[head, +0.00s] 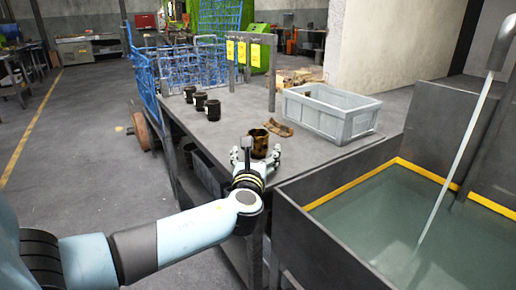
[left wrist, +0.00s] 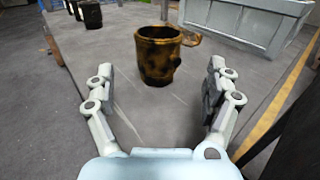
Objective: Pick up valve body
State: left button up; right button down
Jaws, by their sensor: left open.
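A rusty brown, cup-shaped part with a side loop, which looks like the valve body (head: 259,141), stands upright near the front edge of the grey table. It also shows in the left wrist view (left wrist: 158,56), just beyond the fingers and centred between them. My left gripper (head: 257,157) is open and empty, its fingers spread on either side of the near side of the part; the left wrist view shows the gap between the fingertips (left wrist: 160,84). I cannot tell whether a finger touches it. My right gripper is not in view.
Several dark cups (head: 201,101) stand at the table's left. Brown gloves (head: 278,127) lie behind the part, beside a grey crate (head: 325,128). A water-filled tank (head: 330,205) with a yellow rim is at right. Yellow tags (head: 242,52) hang on a rack behind.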

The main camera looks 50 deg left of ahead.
aim_at(257, 145)
pick_arm(q)
jog(key=x, duration=0.6)
jog(key=shift+w+a+f, duration=0.1)
jog(key=shift+a, duration=0.15)
jog(key=c, duration=1.6)
jog(key=shift+c, duration=0.2)
